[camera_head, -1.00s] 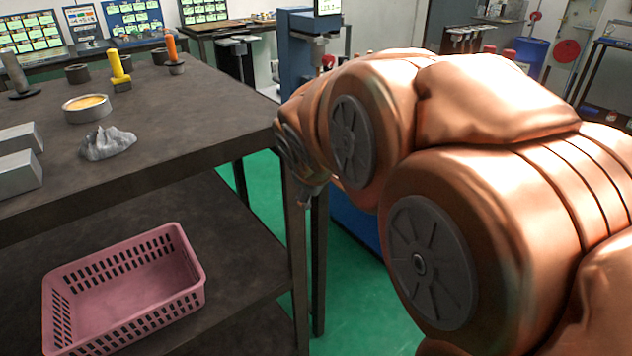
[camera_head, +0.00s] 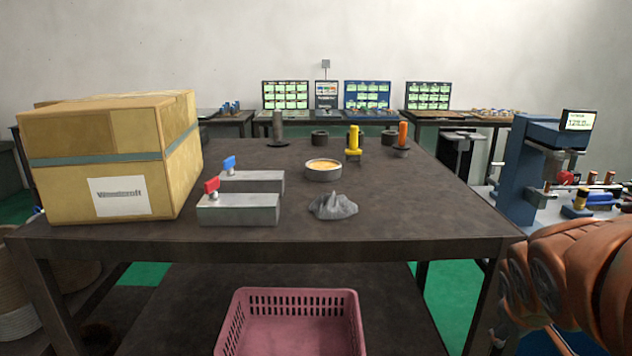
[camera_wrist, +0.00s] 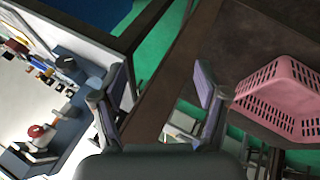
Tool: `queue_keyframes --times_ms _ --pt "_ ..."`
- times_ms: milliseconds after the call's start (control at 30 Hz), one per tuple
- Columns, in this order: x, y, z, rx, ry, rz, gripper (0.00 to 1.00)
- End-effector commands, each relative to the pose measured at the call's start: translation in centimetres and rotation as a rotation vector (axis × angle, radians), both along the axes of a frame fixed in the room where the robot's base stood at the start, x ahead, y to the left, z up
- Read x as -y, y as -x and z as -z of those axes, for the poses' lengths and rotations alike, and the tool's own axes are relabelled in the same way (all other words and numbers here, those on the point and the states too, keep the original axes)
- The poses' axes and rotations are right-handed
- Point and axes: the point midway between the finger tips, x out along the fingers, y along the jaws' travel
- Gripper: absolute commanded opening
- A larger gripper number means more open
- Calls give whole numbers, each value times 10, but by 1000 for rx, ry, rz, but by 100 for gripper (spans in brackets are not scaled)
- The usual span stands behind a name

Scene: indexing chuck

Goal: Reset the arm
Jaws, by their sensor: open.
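My copper-coloured arm (camera_head: 575,275) shows at the lower right of the head view, beside the right end of the dark table (camera_head: 400,225). The gripper itself is not distinct in the head view. In the wrist view my gripper (camera_wrist: 160,95) is open, its two fingers spread wide with nothing between them. A dark table edge and green floor lie beyond the fingers.
A cardboard box (camera_head: 110,160), two grey blocks with red and blue knobs (camera_head: 238,210), a grey crumpled lump (camera_head: 333,206) and a round tin (camera_head: 323,171) are on the table. A pink basket (camera_head: 290,300) sits on the lower shelf. A blue machine (camera_head: 525,170) stands right.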

Motion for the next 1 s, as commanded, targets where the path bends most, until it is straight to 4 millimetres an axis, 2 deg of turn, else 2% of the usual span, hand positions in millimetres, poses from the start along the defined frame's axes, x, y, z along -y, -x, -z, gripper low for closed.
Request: queue_keyframes --times_ms 33,167,300,400,600,733,800,1000 --pt "-15 11 11 -34 -38 12 74" --pt "-51 45 39 -135 -142 67 74" --pt "-92 91 65 -270 -247 133 74" --pt "-120 125 78 -365 -308 176 74" --pt "-162 186 93 -538 -390 245 74" --pt "-183 220 93 -638 -424 283 74" --pt "-181 215 75 -623 -423 282 74" --pt "-181 213 43 -603 -425 278 74"
